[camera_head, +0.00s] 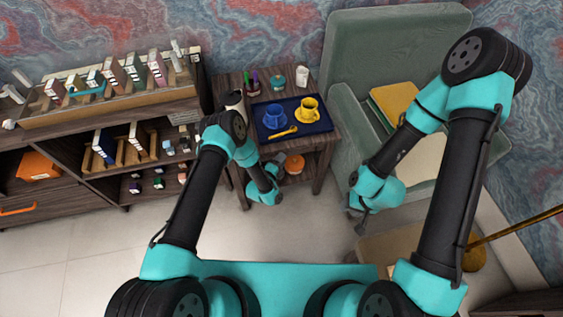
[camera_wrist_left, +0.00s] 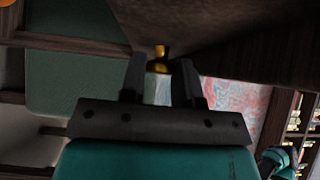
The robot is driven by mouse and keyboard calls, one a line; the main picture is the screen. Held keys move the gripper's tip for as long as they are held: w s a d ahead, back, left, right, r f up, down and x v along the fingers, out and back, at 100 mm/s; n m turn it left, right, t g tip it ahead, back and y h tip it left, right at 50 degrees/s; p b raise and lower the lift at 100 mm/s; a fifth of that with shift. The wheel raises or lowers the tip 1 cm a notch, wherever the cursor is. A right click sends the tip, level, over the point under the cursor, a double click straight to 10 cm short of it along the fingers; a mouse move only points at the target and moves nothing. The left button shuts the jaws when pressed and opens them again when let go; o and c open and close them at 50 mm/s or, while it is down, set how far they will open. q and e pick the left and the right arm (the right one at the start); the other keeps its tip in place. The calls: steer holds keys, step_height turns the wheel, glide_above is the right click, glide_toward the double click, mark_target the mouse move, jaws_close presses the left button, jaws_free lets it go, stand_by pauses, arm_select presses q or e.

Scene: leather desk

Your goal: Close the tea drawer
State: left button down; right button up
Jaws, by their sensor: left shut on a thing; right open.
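The small wooden side table (camera_head: 329,146) stands beyond my arms in the head view. The tea drawer's front and how far it stands out are mostly hidden there by my left arm. In the left wrist view a brass knob (camera_wrist_left: 161,52) sits between the fingertips of my left gripper (camera_wrist_left: 160,80), next to a dark wooden panel (camera_wrist_left: 235,45). My left gripper is shut on this knob. My right gripper (camera_head: 358,217) is open and empty, low over the floor to the right of the table.
A blue tray (camera_head: 314,127) with a blue cup (camera_head: 273,116) and a yellow cup (camera_head: 308,109) lies on the table. A green armchair (camera_head: 360,60) stands on the right. A wooden shelf unit (camera_head: 95,180) stands on the left. The tiled floor (camera_head: 100,245) in front is clear.

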arm_select(q)
steer(key=c, duration=0.9)
jaws_free()
steer(key=shift+w+a+r, duration=0.1)
steer(key=shift+w, duration=0.15)
steer(key=shift+o, duration=0.2)
steer(key=v, duration=1.7)
steer(key=shift+s, duration=0.4)
steer(key=s+a+r+n+g+y, duration=0.2)
steer(key=s+a+r+n+g, duration=0.3)
steer(key=n, duration=0.8)
steer(key=s+a+r+n+g+y, duration=0.3)
steer(key=s+a+r+n+g, duration=0.3)
steer(key=n, duration=0.6)
step_height(320, 180, up, 3)
steer(key=s+g, duration=0.1)
steer(key=g, duration=0.2)
steer(key=shift+a+n+g, duration=0.25)
steer(key=shift+n+g, duration=0.15)
